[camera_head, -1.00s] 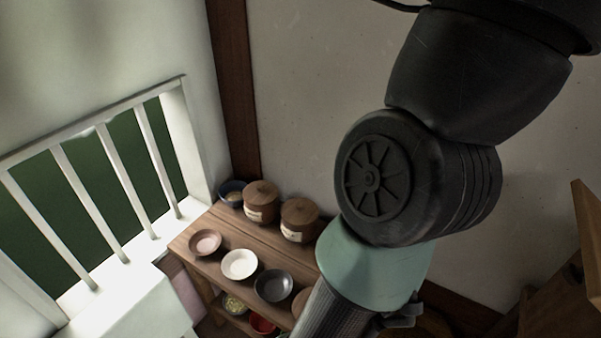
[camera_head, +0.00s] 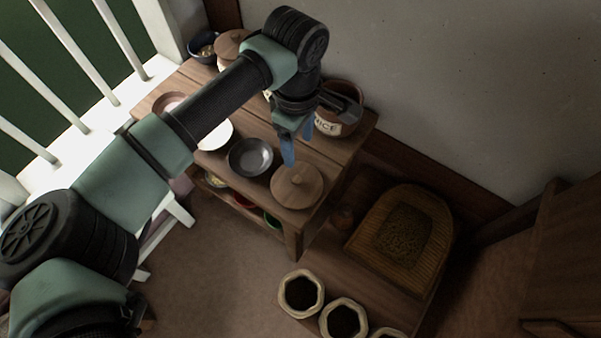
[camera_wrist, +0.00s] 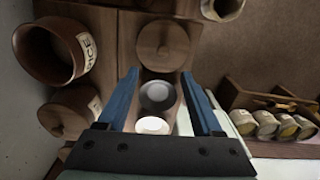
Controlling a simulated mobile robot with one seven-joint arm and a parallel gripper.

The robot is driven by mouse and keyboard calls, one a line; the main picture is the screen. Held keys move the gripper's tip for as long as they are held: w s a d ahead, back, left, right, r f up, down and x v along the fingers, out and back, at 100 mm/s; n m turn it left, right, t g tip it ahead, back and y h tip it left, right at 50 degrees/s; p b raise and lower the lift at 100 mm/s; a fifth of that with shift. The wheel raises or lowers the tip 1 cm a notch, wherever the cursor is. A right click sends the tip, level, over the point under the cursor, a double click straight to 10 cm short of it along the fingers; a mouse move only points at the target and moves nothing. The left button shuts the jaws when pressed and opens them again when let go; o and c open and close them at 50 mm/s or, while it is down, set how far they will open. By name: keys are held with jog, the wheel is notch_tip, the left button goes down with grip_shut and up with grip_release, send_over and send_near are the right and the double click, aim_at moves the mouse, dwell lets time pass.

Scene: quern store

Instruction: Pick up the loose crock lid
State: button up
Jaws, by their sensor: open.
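The loose crock lid (camera_head: 298,185) is a round brown wooden disc with a small knob. It lies flat near the front right corner of the wooden table (camera_head: 345,148). In the wrist view the lid (camera_wrist: 163,45) is ahead of the fingertips. An open crock labelled RICE (camera_head: 340,122) stands behind it without a lid; it also shows in the wrist view (camera_wrist: 82,52). My gripper (camera_head: 298,143) has blue fingers, open and empty, pointing down above the table, just behind the lid. In the wrist view my gripper (camera_wrist: 159,73) shows nothing held between its fingers.
A dark grey bowl (camera_head: 250,157) sits just left of the lid, with a white bowl (camera_head: 218,136) beyond. Lidded crocks (camera_head: 231,43) stand along the back. A woven tray (camera_head: 440,235) and open sacks (camera_head: 301,293) are lower right. Floor left of the sacks is clear.

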send_over(297, 178)
notch_tip(297, 178, down, 8)
jog(key=shift+d+r+b, duration=0.1)
jog(key=shift+r+b, duration=0.15)
jog(key=shift+b, duration=0.2)
notch_tip(297, 178, down, 5)
jog(key=shift+s+f+b, duration=0.1)
jog(key=shift+f+b, duration=0.05)
jog(key=shift+b, duration=0.35)
grip_shut()
